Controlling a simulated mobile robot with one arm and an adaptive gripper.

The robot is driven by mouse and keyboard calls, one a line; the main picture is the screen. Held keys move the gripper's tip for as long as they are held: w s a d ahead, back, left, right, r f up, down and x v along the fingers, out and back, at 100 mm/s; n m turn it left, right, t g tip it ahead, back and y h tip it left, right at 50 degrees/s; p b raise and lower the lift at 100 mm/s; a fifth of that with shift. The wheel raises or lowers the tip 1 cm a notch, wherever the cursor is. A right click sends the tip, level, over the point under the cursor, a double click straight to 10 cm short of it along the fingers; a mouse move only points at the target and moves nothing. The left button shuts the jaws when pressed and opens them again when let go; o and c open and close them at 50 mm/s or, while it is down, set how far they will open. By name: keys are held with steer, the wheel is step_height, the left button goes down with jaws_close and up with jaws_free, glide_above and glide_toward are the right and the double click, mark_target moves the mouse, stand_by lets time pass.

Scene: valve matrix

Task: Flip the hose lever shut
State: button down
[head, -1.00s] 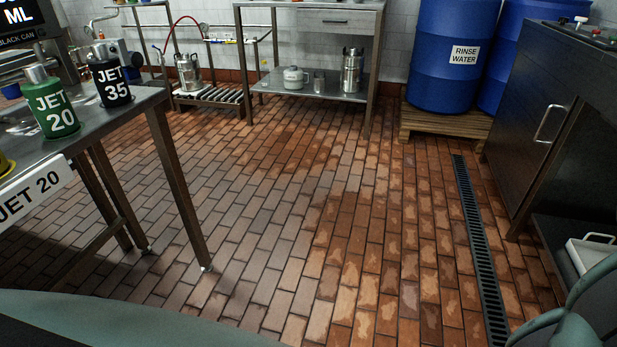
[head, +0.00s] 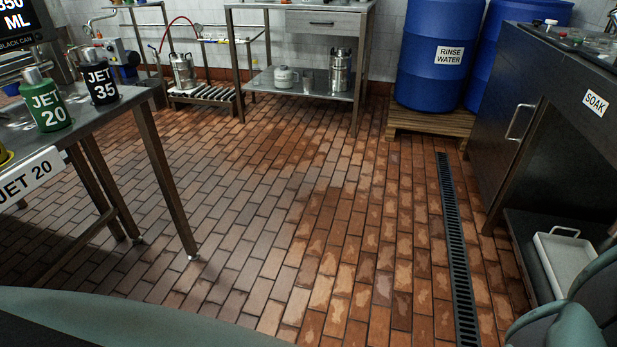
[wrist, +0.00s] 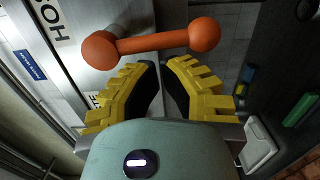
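In the wrist view, an orange bar with a round knob at each end (wrist: 155,42) lies across the picture just beyond my fingertips. I cannot tell for certain that this bar is the hose lever. My gripper (wrist: 160,70), with yellow ribbed fingers and dark pads, has its fingers apart and nothing between them. The bar is past the tips, not between them; whether they touch is unclear. The head view does not show my gripper.
In the head view, a steel table (head: 146,93) with JET bottles stands left. A dark bench (head: 560,100) labelled "SOAK" stands right, with a white tray (head: 566,258) below. Blue drums (head: 445,70) stand on a pallet at the back. The tiled floor (head: 270,220) between is clear.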

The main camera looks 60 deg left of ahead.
steer(key=shift+s+d+f+n+b, duration=0.1)
steer(key=shift+s+f+n+b, duration=0.05)
steer(key=shift+n+b, duration=0.4)
steer(key=shift+s+d+f+n+b, duration=0.1)
steer(key=shift+f+n+b, duration=0.05)
steer(key=shift+n+b, duration=0.35)
steer(key=s+d+r+n+b, duration=0.1)
steer(key=s+d+r+n, duration=0.1)
steer(key=s+d+n, duration=0.2)
steer(key=shift+s+r+n, duration=0.15)
steer(key=shift+s+n, duration=0.45)
steer(key=shift+n, duration=0.75)
steer(key=shift+s+d+r, duration=0.1)
steer(key=shift+s+r, duration=0.05)
stand_by(0.4)
